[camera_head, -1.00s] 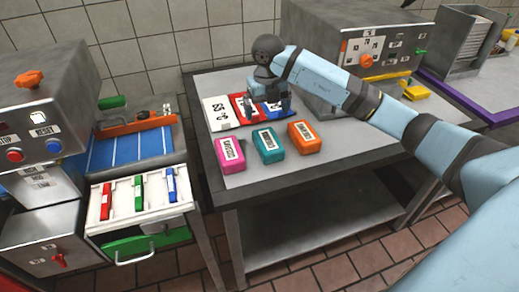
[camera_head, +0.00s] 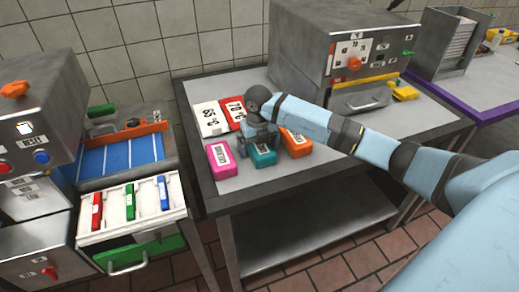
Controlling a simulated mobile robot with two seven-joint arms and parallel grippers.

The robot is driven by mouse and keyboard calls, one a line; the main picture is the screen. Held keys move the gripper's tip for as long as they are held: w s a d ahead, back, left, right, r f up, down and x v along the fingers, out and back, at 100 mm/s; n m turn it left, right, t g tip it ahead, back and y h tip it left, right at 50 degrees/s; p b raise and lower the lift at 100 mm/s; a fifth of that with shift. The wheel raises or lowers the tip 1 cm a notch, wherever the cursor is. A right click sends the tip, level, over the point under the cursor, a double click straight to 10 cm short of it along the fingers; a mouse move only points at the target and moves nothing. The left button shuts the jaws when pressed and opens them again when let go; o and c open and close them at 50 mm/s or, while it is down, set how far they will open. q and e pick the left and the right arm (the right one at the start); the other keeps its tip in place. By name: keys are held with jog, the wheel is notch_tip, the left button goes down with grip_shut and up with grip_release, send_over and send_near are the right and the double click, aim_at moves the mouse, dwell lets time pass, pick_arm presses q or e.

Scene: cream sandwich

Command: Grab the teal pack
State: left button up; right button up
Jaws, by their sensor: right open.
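The teal pack (camera_head: 263,158) lies on the grey table (camera_head: 330,135) between a pink pack (camera_head: 221,160) on its left and an orange pack (camera_head: 297,144) on its right. My right gripper (camera_head: 258,143) is open and directly over the teal pack, pointing down. The gripper hides the back part of the pack. I cannot tell whether the fingers touch it. My left gripper is not in view.
A metal machine (camera_head: 325,45) stands at the back. At left is an open drawer (camera_head: 128,210) holding red, green and blue items.

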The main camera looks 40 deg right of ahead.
jog(key=c, duration=1)
jog(key=shift+r, duration=0.15)
